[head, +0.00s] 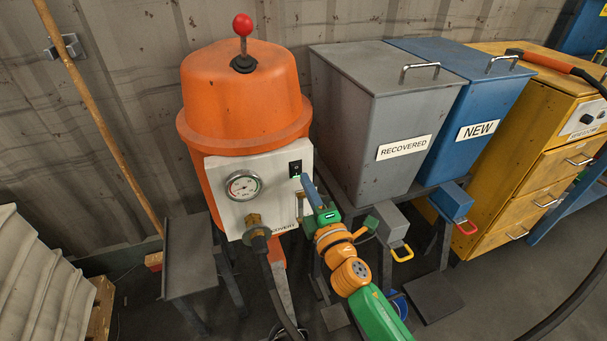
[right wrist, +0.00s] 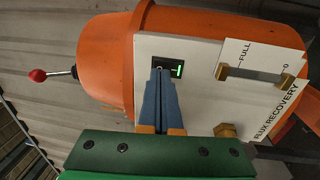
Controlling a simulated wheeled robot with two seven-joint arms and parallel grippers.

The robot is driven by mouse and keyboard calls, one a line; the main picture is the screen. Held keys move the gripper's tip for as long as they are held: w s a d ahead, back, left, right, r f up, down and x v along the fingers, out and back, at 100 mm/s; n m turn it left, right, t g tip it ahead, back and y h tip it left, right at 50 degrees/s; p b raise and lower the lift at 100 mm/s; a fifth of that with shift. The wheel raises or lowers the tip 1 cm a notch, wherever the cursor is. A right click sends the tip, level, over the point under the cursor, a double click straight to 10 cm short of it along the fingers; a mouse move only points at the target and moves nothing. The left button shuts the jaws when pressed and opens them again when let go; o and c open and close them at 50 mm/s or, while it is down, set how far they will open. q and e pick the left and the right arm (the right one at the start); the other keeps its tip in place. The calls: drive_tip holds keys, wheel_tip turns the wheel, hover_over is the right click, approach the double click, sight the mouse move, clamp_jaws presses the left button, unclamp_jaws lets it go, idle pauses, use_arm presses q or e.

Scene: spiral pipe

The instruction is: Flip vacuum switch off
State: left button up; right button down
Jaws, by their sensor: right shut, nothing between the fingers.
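The black vacuum switch (head: 295,168) sits on the white panel (head: 228,209) of the orange flux recovery vacuum (head: 243,95). In the right wrist view, the switch (right wrist: 178,70) shows a lit green strip on its right side. My right gripper (head: 306,180) is shut and empty, its blue fingertips close to the switch in the head view. In the right wrist view the right gripper's fingertips (right wrist: 161,72) overlap the switch's lower left part and hide some of it. I cannot tell whether they touch it. My left gripper is not in view.
A round gauge (head: 243,185) is left of the switch, above a hose fitting (head: 257,236). A red-knobbed lever (head: 243,25) tops the vacuum. The grey RECOVERED bin (head: 365,130) and blue NEW bin (head: 482,95) stand to the right, beside a yellow cabinet (head: 545,140).

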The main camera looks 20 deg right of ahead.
sight(296, 171)
drive_tip(key=shift+w+r, duration=0.15)
drive_tip(key=shift+w, duration=1.15)
